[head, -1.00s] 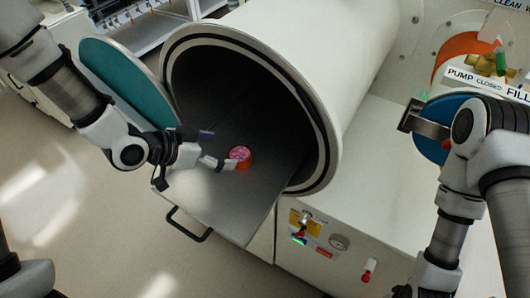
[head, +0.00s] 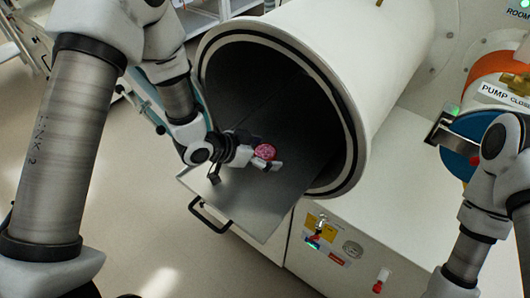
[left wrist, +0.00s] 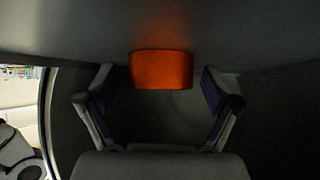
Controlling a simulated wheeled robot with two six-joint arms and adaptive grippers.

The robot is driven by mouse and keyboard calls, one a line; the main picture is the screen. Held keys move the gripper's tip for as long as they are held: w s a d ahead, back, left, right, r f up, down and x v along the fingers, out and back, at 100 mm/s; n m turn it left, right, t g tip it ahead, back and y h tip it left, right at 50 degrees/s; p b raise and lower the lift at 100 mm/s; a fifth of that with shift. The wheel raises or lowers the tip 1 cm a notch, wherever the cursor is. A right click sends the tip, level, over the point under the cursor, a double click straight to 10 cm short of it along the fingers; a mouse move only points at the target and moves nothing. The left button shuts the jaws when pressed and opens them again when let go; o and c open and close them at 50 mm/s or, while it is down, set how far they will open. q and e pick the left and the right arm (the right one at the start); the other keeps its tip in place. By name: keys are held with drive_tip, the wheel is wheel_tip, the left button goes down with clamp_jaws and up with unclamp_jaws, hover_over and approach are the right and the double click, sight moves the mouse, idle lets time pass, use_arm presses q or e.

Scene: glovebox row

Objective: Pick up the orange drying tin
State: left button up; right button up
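The orange drying tin (head: 265,152), with a pinkish-red top, is on the metal tray (head: 262,205) at the mouth of the large cylinder. My left gripper (head: 259,155) reaches over the tray, with its fingers at either side of the tin. In the left wrist view, the tin's orange side (left wrist: 161,70) is centred between the fingertips. A gap shows between the tin and each finger, so the gripper is open and not gripping it. My right arm enters at the right; its gripper cannot be made out.
The cylinder's rim (head: 352,150) and dark interior surround the back of the tray. The tray has a black front handle (head: 210,220). A blue round door (head: 465,135) with a metal bar stands at the right. Open floor lies in front of the tray.

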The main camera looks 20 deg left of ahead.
use_arm(q)
drive_tip(key=c, duration=1.1)
drive_tip(key=shift+r, duration=0.1)
